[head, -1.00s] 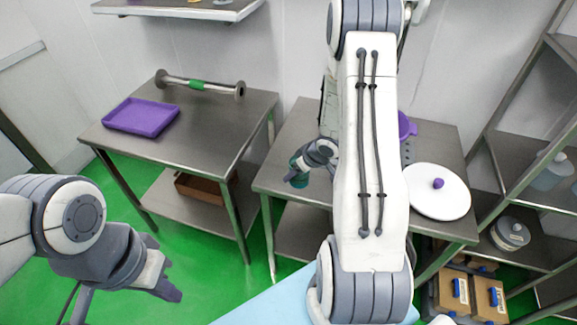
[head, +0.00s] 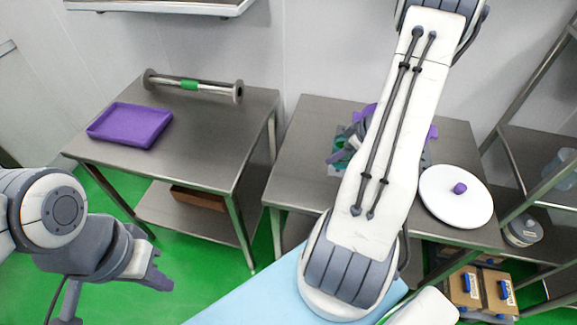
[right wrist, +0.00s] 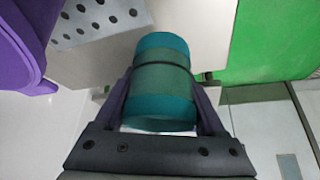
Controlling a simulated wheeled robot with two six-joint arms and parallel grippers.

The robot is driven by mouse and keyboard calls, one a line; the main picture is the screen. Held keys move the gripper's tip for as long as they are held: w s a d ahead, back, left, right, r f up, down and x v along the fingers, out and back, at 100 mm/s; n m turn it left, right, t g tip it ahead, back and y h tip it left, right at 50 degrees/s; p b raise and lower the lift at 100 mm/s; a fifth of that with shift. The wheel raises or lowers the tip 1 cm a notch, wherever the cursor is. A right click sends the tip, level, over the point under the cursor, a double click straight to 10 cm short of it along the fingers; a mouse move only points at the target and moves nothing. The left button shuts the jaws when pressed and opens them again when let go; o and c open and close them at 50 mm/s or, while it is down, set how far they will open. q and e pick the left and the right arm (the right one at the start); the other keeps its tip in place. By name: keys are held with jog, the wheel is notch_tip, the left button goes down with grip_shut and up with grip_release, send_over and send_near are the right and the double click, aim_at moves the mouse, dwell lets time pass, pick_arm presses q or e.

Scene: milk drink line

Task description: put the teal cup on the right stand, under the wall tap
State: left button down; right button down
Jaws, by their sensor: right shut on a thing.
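The teal cup (right wrist: 161,85) sits between the two fingers of my right gripper (right wrist: 162,100) in the right wrist view, and the gripper is shut on it. In the head view my right gripper (head: 345,148) is over the right-hand steel table, with a teal bit of the cup showing; my right arm hides much of this spot. A grey perforated plate (right wrist: 98,18), possibly a stand top, lies just beyond the cup in the wrist view, apart from it. I cannot make out the wall tap. My left gripper (head: 152,272) is empty over the floor; its jaw opening is unclear.
A purple part (head: 432,132) shows behind my right arm; purple (right wrist: 22,45) also fills the wrist view's upper left. A white round lid (head: 455,205) lies on the right table (head: 300,165). The left table (head: 215,130) holds a purple tray (head: 130,125) and a metal roller (head: 205,88).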

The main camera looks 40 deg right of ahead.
jog(key=w+a+f+b, duration=0.1)
jog(key=w+a+f, duration=0.1)
jog(key=w, duration=0.1)
jog(key=w+a+f+b, duration=0.1)
jog(key=w+a+f, duration=0.1)
jog(key=w+a, duration=0.1)
jog(key=w+a+f+b, duration=0.1)
jog(key=w+a+f, duration=0.1)
jog(key=w+f, duration=0.1)
jog(key=shift+w+a, duration=0.35)
jog(key=shift+f+b, duration=0.65)
jog(key=shift+f, duration=1.3)
jog(key=shift+f, duration=0.1)
